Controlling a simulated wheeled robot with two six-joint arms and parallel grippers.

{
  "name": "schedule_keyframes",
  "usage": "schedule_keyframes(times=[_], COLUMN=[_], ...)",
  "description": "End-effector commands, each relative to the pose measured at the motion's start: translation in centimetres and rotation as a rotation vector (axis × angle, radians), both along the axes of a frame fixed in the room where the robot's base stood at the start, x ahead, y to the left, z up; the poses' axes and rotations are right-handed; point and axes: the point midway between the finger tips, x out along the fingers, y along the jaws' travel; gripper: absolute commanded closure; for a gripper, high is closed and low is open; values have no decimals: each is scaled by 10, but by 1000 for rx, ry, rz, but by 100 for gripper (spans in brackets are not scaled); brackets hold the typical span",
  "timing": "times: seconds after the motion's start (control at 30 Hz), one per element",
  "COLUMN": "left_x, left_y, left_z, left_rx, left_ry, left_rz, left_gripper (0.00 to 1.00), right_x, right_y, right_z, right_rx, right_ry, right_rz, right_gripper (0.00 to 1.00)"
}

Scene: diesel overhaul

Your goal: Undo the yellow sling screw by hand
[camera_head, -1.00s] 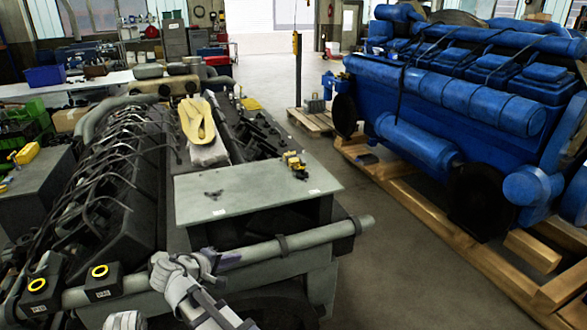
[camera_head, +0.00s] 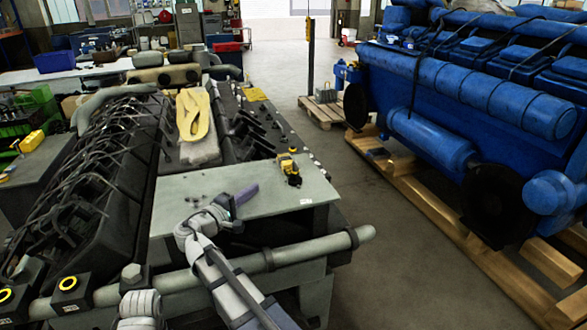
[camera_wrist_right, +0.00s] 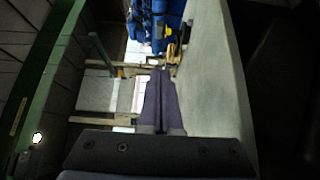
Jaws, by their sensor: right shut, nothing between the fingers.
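A small yellow-and-black fitting (camera_head: 290,168), which looks like the yellow sling screw, stands upright near the right edge of the grey plate (camera_head: 270,206) on the engine. In the right wrist view a yellow piece (camera_wrist_right: 170,50) shows just beyond the fingertips. My right gripper (camera_head: 252,187) is shut and empty, to the left of the fitting and apart from it, pointing toward it. Its two dark fingers (camera_wrist_right: 161,74) lie together in the right wrist view. My left gripper is not in view.
A folded yellow sling (camera_head: 195,115) lies on the engine behind the plate. A few small dark parts (camera_head: 196,197) lie on the plate. A grey pipe (camera_head: 310,247) crosses in front. A blue engine (camera_head: 470,100) stands on wooden beams to the right, across open floor.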

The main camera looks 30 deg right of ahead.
Motion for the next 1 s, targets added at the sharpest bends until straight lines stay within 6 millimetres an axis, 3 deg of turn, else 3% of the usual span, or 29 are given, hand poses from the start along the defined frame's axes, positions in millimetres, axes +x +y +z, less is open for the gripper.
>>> schedule_keyframes(times=[0.27,0.77,1.0], left_x=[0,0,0], left_y=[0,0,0], left_z=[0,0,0], left_rx=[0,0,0], left_ry=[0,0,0], left_rz=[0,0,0], left_gripper=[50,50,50], right_x=[4,43,28], right_y=[-9,-95,-122], right_z=[0,0,0], right_rx=[-2,-1,-1], right_ry=[-1,0,0], right_rz=[-1,-3,-1], right_gripper=[100,100,100])
